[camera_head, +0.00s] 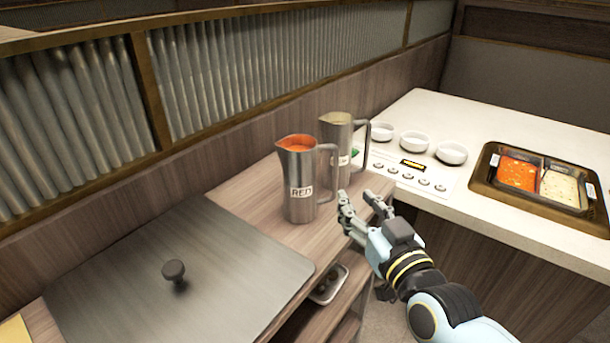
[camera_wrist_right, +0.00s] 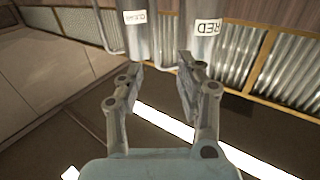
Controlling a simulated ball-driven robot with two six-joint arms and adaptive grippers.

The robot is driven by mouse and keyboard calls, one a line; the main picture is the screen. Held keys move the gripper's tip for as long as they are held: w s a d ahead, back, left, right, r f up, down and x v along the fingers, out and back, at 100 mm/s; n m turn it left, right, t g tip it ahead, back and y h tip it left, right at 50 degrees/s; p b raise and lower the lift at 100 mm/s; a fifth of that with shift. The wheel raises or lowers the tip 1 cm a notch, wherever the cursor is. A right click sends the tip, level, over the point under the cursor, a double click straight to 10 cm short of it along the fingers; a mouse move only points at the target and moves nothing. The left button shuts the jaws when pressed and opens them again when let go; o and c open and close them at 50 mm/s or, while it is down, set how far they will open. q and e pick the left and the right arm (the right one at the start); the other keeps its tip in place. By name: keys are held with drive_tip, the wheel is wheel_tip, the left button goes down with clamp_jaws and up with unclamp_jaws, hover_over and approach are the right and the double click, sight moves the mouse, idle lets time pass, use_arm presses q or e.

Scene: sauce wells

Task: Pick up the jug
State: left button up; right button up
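A steel jug labelled RED (camera_head: 299,190), with orange-red sauce inside, stands upright on the wooden counter, its handle to the right. It also shows in the wrist view (camera_wrist_right: 206,48). In the wrist view the spread fingers (camera_wrist_right: 160,74) point toward the jugs. My left gripper is out of view.
A flat steel lid with a knob (camera_head: 173,270) covers the near counter. The white counter (camera_head: 420,115) at right holds several white bowls (camera_head: 452,153), a button panel and a sauce tray (camera_head: 484,178). A wooden partition with ribbed glass (camera_head: 240,65) runs behind the jugs.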

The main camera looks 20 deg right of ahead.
sight(337, 172)
drive_tip(key=w, duration=0.3)
drive_tip(key=w+d, duration=0.1)
drive_tip(key=w, duration=0.6)
drive_tip(key=shift+w+d+f, duration=0.1)
drive_tip(key=shift+w+d, duration=0.05)
drive_tip(key=shift+w, duration=0.05)
drive_tip(key=shift+s, duration=0.1)
clamp_jaws()
